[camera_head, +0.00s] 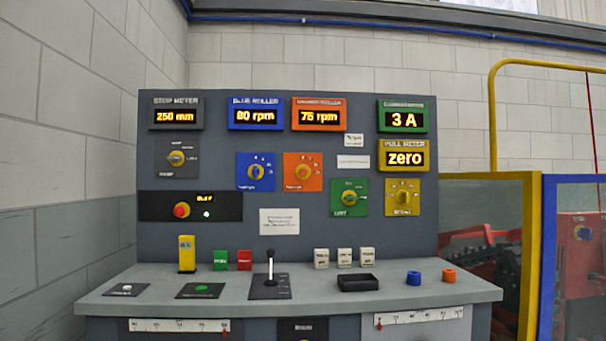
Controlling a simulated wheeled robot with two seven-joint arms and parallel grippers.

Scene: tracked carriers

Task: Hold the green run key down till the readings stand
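A green key (203,288) sits on a dark plate on the left half of the desk; its label is too small to read. An upright green block (220,260) stands behind it, beside a red block (244,260). The readings are lit on the upright panel. The grey step meter (176,115) shows 250 mm. The blue roller meter (255,114) shows what looks like 80 rpm, and the orange one (319,115) 75 rpm. The green current meter (403,117) shows 3 A, and the yellow pull meter (404,157) shows zero. Neither gripper is in view.
A black lever (270,268) stands right of the green key. A yellow upright block (187,254), a black tray (358,283), and blue (413,278) and orange (448,276) rings stand on the desk (320,305). A yellow frame (529,240) stands beyond its right end.

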